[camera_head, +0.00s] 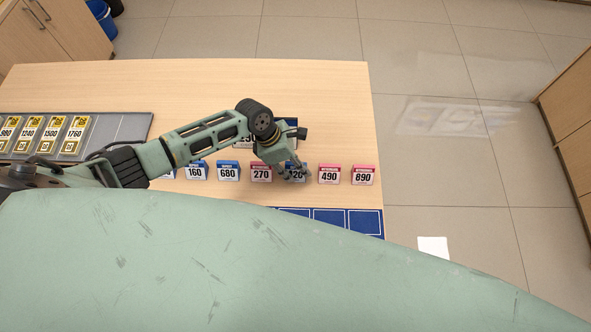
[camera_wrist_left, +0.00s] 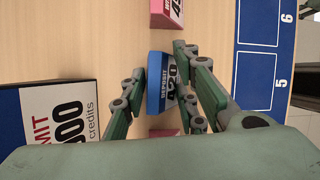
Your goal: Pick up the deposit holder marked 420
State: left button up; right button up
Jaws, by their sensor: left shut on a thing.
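The blue deposit holder marked 420 (camera_head: 296,174) stands in the row of holders on the counter, partly covered by my left gripper. My left gripper (camera_head: 292,172) reaches down over it from above.
Blue holder 680 (camera_head: 228,171) and pink holders 270 (camera_head: 261,172), 490 (camera_head: 329,174) and 890 (camera_head: 363,175) stand close by in the row. A larger limit sign (camera_wrist_left: 60,112) stands behind. A blue numbered mat (camera_head: 366,222) lies in front.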

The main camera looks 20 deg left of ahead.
pick_arm(q)
jog(key=shift+a+f, duration=0.1)
pick_arm(e)
jog(key=shift+w, duration=0.35)
